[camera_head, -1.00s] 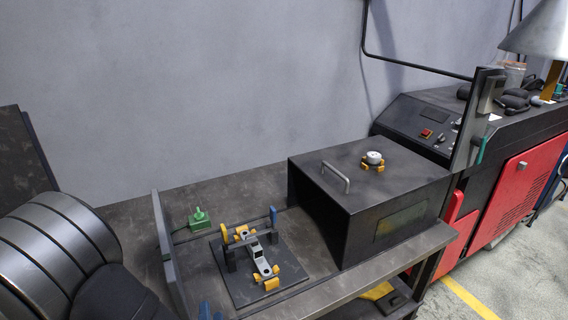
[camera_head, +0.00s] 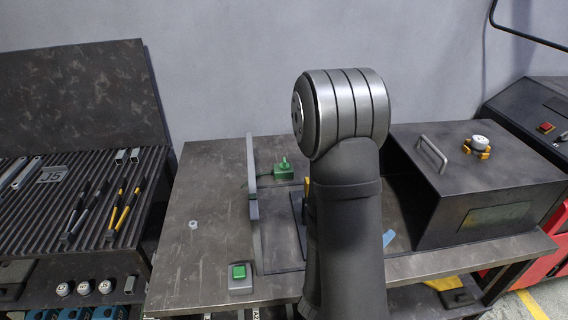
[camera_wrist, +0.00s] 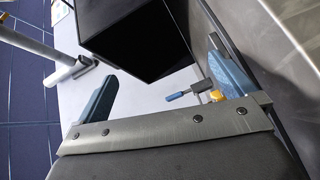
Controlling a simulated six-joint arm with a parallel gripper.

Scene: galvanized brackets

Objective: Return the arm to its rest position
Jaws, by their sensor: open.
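My arm (camera_head: 345,200) rises through the middle of the head view, in front of the workbench. My gripper is hidden in that view. In the wrist view my gripper (camera_wrist: 162,60) has its two blue fingers spread wide, with nothing held between them. A dark box-like shape (camera_wrist: 135,35) shows beyond the fingers. A blue-handled part (camera_wrist: 178,96) and a small yellow piece (camera_wrist: 215,96) show near the right finger; I cannot tell their distance. The rest position is not marked in any view.
A black hood box (camera_head: 480,190) with a handle stands on the bench (camera_head: 205,240) at right. A green device (camera_head: 284,170), an upright grey plate (camera_head: 252,175) and a green button box (camera_head: 240,275) are left of my arm. A slatted tool rack (camera_head: 80,190) is far left.

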